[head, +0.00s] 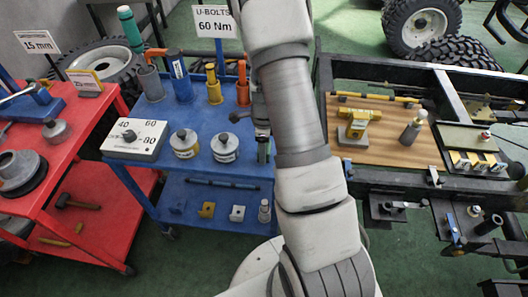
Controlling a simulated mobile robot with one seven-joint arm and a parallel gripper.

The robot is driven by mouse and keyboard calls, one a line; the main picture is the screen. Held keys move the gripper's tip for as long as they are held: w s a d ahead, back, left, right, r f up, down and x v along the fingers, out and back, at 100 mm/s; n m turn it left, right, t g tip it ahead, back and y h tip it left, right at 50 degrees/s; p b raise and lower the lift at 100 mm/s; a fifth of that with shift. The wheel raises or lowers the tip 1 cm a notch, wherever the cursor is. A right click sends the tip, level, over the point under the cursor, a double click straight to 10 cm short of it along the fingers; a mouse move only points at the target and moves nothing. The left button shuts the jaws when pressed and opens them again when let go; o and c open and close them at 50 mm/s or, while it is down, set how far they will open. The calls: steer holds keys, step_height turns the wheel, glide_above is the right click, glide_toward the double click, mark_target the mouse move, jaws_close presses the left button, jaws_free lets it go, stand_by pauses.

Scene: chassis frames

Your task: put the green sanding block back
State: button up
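I cannot make out a green sanding block for certain. The one clearly green thing is a rounded green handle or cylinder (130,28) at the upper left, leaning above a grey cup (151,82) on the blue trolley (242,172). My gripper (263,150) is over the trolley's right edge, mostly hidden beside my arm. Its fingers are too small and dark to show whether they are open or hold anything.
A white dial box (135,139) and two round tins stand in front. A red trolley (100,148) is left. A black chassis frame with a wooden board (385,150) is right. Green floor shows between.

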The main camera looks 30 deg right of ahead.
steer(key=shift+f, duration=0.9)
steer(key=shift+f, duration=0.15)
steer(key=o, duration=1.2)
steer(key=shift+o, duration=0.2)
step_height(320, 180, up, 12)
steer(key=shift+r+p, duration=0.1)
steer(key=shift+p, duration=0.6)
steer(key=s+a+r+n+t, duration=0.1)
steer(key=s+a+r+n, duration=0.3)
steer(key=r+n, duration=0.25)
steer(key=s+a+r+n+t, duration=0.25)
steer(key=r+n, duration=0.25)
steer(key=r, duration=0.3)
steer(key=s+a+r+n+t, duration=0.1)
steer(key=s+a+r+n, duration=0.35)
steer(key=r, duration=0.25)
steer(key=s+a+r+n+t, duration=0.1)
steer(key=s+r+n, duration=0.2)
steer(key=s+n, duration=0.4)
steer(key=shift+s+a+n, duration=0.2)
steer(key=shift+s+n, duration=0.15)
steer(key=shift+n, duration=0.55)
